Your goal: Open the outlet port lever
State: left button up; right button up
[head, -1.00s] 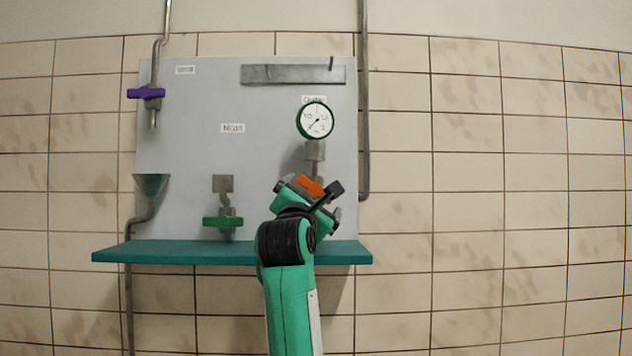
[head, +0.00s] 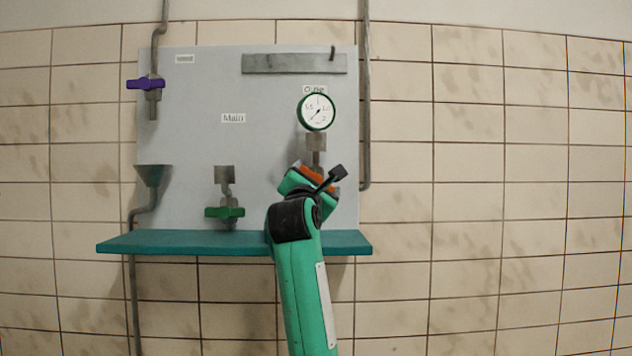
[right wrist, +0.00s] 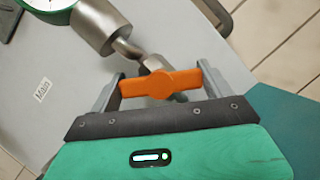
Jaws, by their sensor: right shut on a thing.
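The outlet port lever is an orange two-winged handle (right wrist: 160,84) on a metal valve below the outlet gauge. In the right wrist view it lies between the two fingers of my right gripper (right wrist: 161,88), one finger at each end, and the gripper is shut on it. In the head view only a bit of the orange lever (head: 312,174) shows, as my right gripper (head: 315,180) covers most of the valve. The round green-rimmed gauge (head: 316,112) sits above it on a metal stem. My left gripper is not in view.
A grey panel (head: 260,150) carries a purple lever (head: 145,84) at the upper left and a green lever (head: 225,212) at the lower middle. A funnel (head: 152,175) is at the left. A teal shelf (head: 180,243) runs below the panel.

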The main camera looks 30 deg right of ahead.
jog(key=m+g+b, duration=0.1)
jog(key=m, duration=0.2)
jog(key=shift+a+f+h+b, duration=0.1)
jog(key=shift+a+h+b, duration=0.05)
jog(key=shift+h+b, duration=0.2)
jog(key=m+g+b, duration=0.1)
jog(key=m, duration=0.2)
jog(key=shift+g, duration=0.3)
jog(key=m+g, duration=0.1)
jog(key=m, duration=0.2)
jog(key=shift+m+g+y, duration=0.5)
jog(key=shift+m+y, duration=0.15)
jog(key=shift+m, duration=0.85)
jog(key=o, duration=0.9)
